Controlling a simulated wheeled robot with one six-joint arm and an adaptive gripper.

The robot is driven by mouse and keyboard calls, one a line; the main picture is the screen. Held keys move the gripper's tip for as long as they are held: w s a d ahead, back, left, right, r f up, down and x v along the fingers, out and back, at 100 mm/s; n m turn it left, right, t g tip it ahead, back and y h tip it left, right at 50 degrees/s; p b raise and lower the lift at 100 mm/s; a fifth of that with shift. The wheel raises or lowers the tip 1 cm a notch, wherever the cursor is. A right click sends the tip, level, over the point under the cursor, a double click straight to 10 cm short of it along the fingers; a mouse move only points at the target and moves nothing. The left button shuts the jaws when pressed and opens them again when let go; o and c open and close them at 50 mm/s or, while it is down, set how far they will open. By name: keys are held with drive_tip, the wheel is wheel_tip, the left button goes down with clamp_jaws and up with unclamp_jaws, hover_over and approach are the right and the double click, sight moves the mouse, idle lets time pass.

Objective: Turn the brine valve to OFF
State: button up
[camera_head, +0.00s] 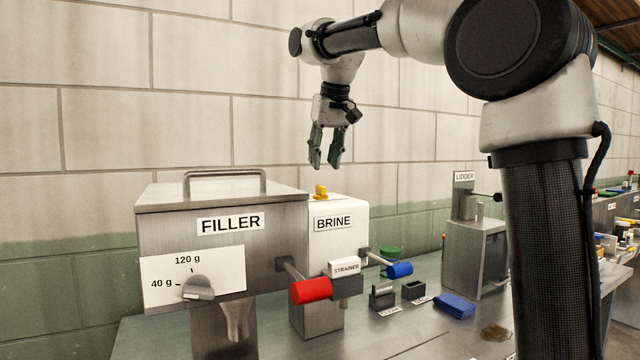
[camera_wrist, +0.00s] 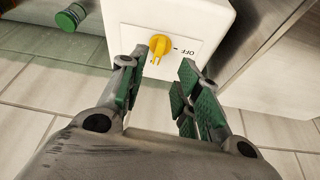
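The brine valve is a yellow knob (camera_wrist: 160,46) on the white top of the brine box (camera_wrist: 125,12). In the wrist view its pointed end is towards the bottom, and the OFF mark lies to its right. In the head view the yellow knob (camera_head: 320,191) stands on top of the box labelled BRINE (camera_head: 345,205). My gripper (camera_head: 325,165) hangs fingers down above the box, apart from the knob. In the wrist view my gripper (camera_wrist: 155,90) is open with green pads, empty, and the knob shows beyond the gap between the fingers.
The steel FILLER box (camera_head: 190,225) with its lid handle stands left of the brine box. A red-handled lever (camera_head: 311,290) and a blue-handled lever (camera_head: 398,270) stick out in front. Small dark holders and a blue block (camera_head: 455,305) lie on the bench.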

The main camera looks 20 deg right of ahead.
sight(320, 186)
drive_tip(key=x, duration=0.7)
drive_tip(key=shift+w+f, duration=0.15)
drive_tip(key=shift+w, duration=0.15)
clamp_jaws()
